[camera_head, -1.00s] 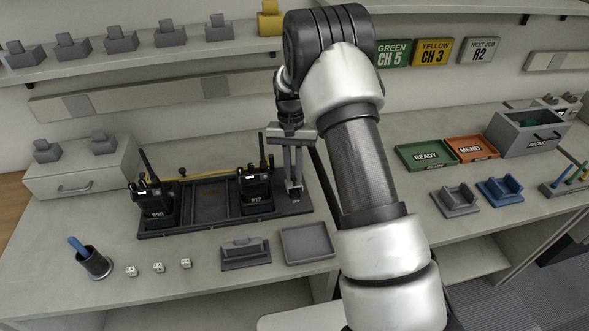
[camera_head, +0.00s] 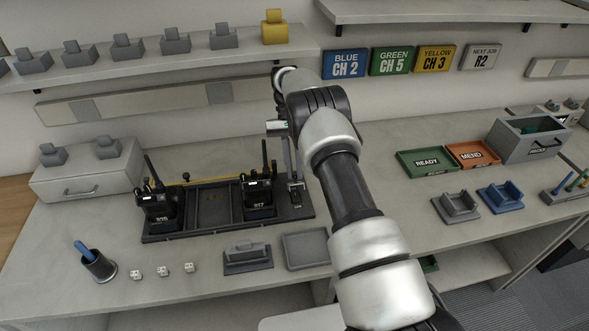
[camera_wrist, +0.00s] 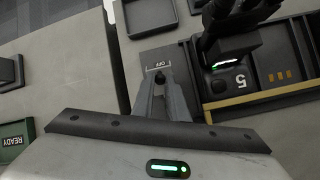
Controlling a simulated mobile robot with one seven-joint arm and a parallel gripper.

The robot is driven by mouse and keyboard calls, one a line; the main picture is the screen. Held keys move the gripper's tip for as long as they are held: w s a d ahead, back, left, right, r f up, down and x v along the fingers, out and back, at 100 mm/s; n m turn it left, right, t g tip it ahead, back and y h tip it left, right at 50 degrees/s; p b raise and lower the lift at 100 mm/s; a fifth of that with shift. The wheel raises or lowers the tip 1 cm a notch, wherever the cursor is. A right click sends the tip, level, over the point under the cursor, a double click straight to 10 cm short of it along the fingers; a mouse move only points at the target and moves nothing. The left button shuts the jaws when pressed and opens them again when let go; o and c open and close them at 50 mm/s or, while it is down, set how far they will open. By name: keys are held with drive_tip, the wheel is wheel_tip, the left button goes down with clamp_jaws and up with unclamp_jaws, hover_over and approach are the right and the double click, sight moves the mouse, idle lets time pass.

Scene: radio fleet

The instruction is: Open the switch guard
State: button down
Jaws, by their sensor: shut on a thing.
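The switch panel (camera_head: 298,207) is at the right end of the dark radio rack (camera_head: 160,236). In the wrist view its plate shows an OFF mark (camera_wrist: 159,66). My gripper (camera_head: 295,180) reaches down to this panel, its fingers close together. In the wrist view the fingertips (camera_wrist: 160,82) meet beside the OFF mark, on a small grey piece that looks like the switch guard. The fingers hide most of the guard, so I cannot tell its exact angle.
A radio marked 517 (camera_head: 258,198) stands in the rack just left of my gripper; another radio (camera_head: 158,208) stands at the rack's left end. An empty grey tray (camera_head: 306,250) lies in front. The shelf (camera_head: 150,62) is above. Bench right of the rack is partly hidden by my arm.

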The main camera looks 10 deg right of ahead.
idle(0.3)
drive_tip(key=c, duration=1.7)
unclamp_jaws()
drive_tip(key=shift+c, duration=0.2)
drive_tip(key=shift+s, duration=0.15)
